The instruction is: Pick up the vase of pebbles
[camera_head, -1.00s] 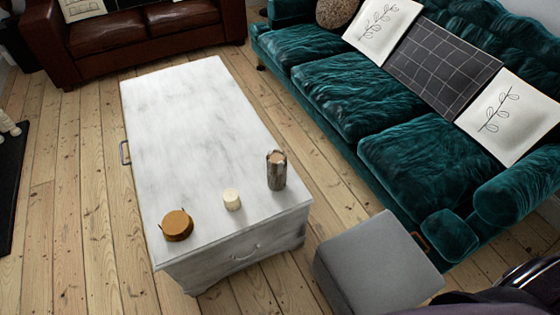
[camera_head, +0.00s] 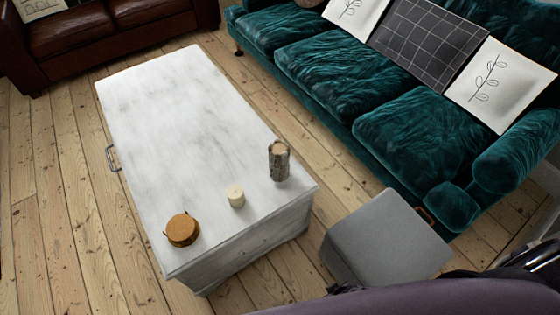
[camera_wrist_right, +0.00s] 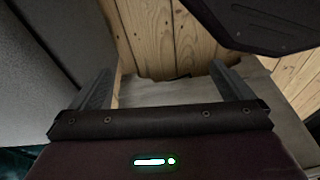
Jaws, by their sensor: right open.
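A tall round vessel (camera_head: 279,162) with mottled grey-brown sides and a pale brownish top stands upright near the front right corner of a whitewashed chest (camera_head: 180,105). It looks like the vase of pebbles, but single pebbles are too small to tell. My right gripper (camera_wrist_right: 165,88) is open in the right wrist view, with its two fingers wide apart and nothing held between them. The vessel cannot be made out in that view. In the head view part of my purple arm crosses the bottom right, and its fingers do not show. My left gripper is not in view.
A cream candle (camera_head: 235,196) and a round brown wooden-looking object (camera_head: 182,229) stand left of the vessel. A grey stool (camera_head: 385,240) is beside the chest's front right corner. A green sofa (camera_head: 420,125) lines the right. The chest's back part is clear.

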